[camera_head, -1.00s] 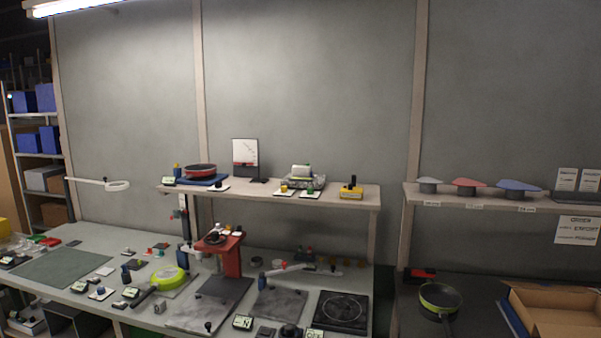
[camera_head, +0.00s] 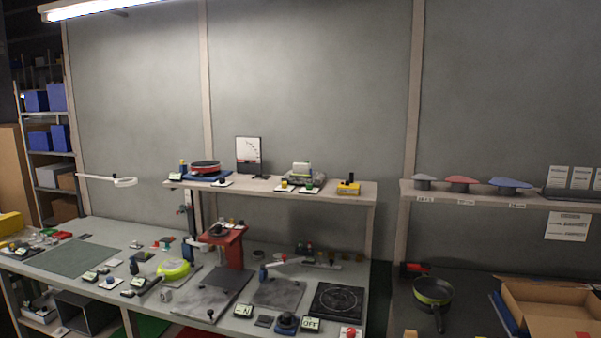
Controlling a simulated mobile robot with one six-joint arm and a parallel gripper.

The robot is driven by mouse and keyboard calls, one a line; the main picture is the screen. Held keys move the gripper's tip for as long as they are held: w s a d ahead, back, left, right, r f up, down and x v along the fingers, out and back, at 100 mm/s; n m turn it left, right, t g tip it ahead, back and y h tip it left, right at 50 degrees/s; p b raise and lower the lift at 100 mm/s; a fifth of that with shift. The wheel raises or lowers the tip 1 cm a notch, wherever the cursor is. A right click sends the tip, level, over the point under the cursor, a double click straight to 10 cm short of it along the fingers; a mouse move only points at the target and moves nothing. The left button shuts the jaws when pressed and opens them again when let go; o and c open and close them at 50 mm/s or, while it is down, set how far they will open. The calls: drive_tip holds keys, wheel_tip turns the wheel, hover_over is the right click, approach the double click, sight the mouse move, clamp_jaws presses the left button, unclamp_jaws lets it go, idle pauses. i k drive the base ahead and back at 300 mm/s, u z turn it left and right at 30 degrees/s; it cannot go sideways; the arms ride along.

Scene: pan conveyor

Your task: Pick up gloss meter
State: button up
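I cannot tell for certain which item is the gloss meter; the devices are small in this view. Several small instruments with pale displays lie on the long workbench, among them one at the left (camera_head: 90,276) and one near the front middle (camera_head: 243,311). A yellow box device (camera_head: 348,188) with a black knob sits at the right end of the upper shelf (camera_head: 270,194). My gripper is not in view.
A red stand (camera_head: 235,250) rises mid-bench beside grey plates and a black hotplate (camera_head: 337,301). At the right, a dark table holds a green-rimmed pan (camera_head: 433,292) and an open cardboard box (camera_head: 550,305). A green mat (camera_head: 70,257) covers bench at the left.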

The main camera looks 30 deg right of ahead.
sight(303, 168)
drive_tip(key=k, duration=0.45)
drive_tip(key=u, duration=0.55)
drive_tip(key=i, duration=1.05)
drive_tip(key=u, duration=0.4)
drive_tip(key=i, duration=0.85)
drive_tip(key=z, duration=0.55)
drive_tip(key=i, duration=0.95)
drive_tip(key=z, duration=0.55)
